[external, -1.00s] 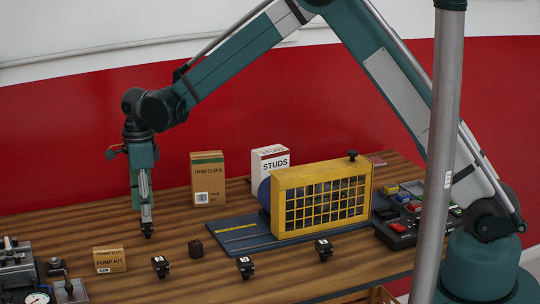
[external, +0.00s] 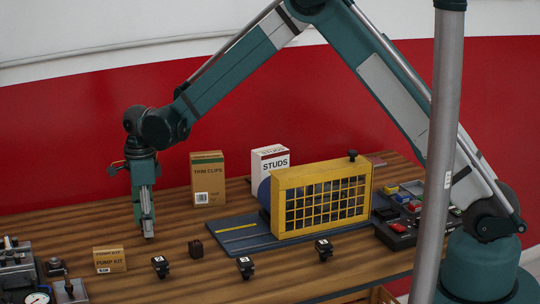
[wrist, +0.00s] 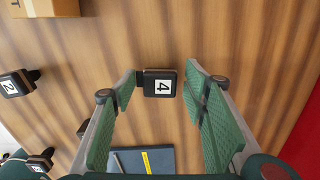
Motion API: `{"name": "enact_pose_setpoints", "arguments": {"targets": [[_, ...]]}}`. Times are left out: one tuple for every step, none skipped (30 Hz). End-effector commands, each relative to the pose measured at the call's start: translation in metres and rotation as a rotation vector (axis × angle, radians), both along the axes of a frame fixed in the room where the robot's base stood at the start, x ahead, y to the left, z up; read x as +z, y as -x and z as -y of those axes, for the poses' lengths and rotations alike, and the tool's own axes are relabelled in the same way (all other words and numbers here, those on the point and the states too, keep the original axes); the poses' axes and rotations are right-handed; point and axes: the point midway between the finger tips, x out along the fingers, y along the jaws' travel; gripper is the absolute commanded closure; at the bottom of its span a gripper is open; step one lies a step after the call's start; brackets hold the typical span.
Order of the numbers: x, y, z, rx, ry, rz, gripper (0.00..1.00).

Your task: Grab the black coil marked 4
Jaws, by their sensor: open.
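The black coil marked 4 (wrist: 161,83) sits on the wooden bench in the wrist view, its white label facing up. My gripper (wrist: 160,96) is open, with one green-padded finger on each side of the coil. The left finger's tip is very close to the coil's side; I cannot tell if they touch. A wider gap shows on the right. In the external view my gripper (external: 148,234) points down at the bench at the left, and its fingers mostly hide the coil there.
Other black coils stand toward the front (external: 160,266), (external: 245,267), (external: 323,249); one marked 2 (wrist: 15,83) shows in the wrist view. A dark cube (external: 195,249), a Pump Kit box (external: 110,260) and a Trim Clips box (external: 207,180) stand nearby. A yellow caged unit (external: 320,198) is right.

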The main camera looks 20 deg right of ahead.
Motion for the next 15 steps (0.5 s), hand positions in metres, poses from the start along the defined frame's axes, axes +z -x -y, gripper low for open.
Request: {"name": "enact_pose_setpoints", "arguments": {"targets": [[0.0,0.0,0.0,0.0,0.0,0.0,0.56],[0.0,0.0,0.0,0.0,0.0,0.0,0.56],[0.0001,0.0,0.0,0.0,0.0,0.0,0.6],[0.0001,0.0,0.0,0.0,0.0,0.0,0.64],[0.0001,0.0,0.0,0.0,0.0,0.0,0.68],[0.0001,0.0,0.0,0.0,0.0,0.0,0.73],[0.0001,0.0,0.0,0.0,0.0,0.0,0.77],[0.0001,0.0,0.0,0.0,0.0,0.0,0.81],[0.0001,0.0,0.0,0.0,0.0,0.0,0.81],[0.0002,0.0,0.0,0.0,0.0,0.0,0.81],[0.0002,0.0,0.0,0.0,0.0,0.0,0.81],[0.0002,0.0,0.0,0.0,0.0,0.0,0.81],[0.0002,0.0,0.0,0.0,0.0,0.0,0.81],[0.0002,0.0,0.0,0.0,0.0,0.0,0.81],[0.0003,0.0,0.0,0.0,0.0,0.0,0.81]]}}
